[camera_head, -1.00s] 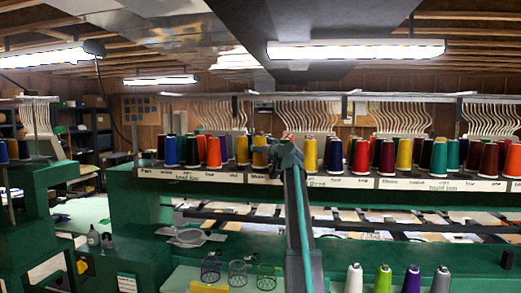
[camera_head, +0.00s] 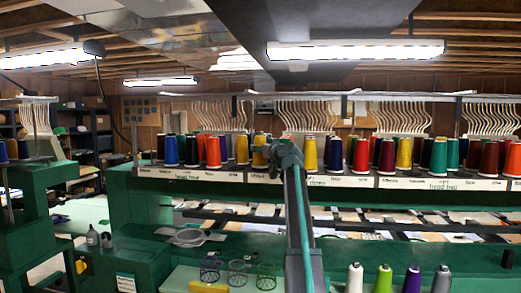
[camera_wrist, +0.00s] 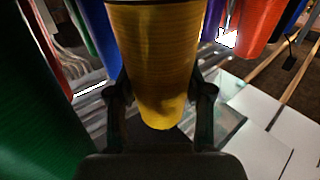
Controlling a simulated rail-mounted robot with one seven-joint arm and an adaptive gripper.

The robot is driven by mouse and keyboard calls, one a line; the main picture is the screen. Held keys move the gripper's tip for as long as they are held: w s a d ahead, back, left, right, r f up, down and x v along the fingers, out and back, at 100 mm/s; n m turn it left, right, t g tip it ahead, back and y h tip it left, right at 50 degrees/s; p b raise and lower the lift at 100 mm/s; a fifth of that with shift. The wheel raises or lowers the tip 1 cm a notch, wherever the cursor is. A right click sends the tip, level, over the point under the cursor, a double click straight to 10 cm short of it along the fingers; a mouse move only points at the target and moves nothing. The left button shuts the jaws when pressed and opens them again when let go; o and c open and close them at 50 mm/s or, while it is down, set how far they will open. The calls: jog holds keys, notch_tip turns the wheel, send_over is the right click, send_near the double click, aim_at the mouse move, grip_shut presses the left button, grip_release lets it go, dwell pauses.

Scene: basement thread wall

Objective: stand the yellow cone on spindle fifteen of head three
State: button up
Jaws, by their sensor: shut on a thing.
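A yellow cone (camera_wrist: 155,60) fills the middle of the wrist view, its narrower end toward the bottom of the picture. My gripper (camera_wrist: 160,105) is shut on it, with one dark finger on each side. In the head view my gripper (camera_head: 284,157) is at the thread rack, in the row of cones. A yellow cone (camera_head: 310,153) shows just right of it and another yellow cone (camera_head: 259,151) just left. I cannot tell which, if either, is the held one. The spindle under the held cone is hidden, and the small rack labels are hard to read.
Close by in the wrist view are a large green cone (camera_wrist: 35,110), a blue cone (camera_wrist: 101,35) and a red cone (camera_wrist: 252,32). Cones crowd the rack on both sides of my gripper. Several cones, one green (camera_head: 384,279), stand at the front.

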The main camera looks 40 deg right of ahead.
jog(key=shift+f, duration=0.2)
jog(key=o, duration=1.3)
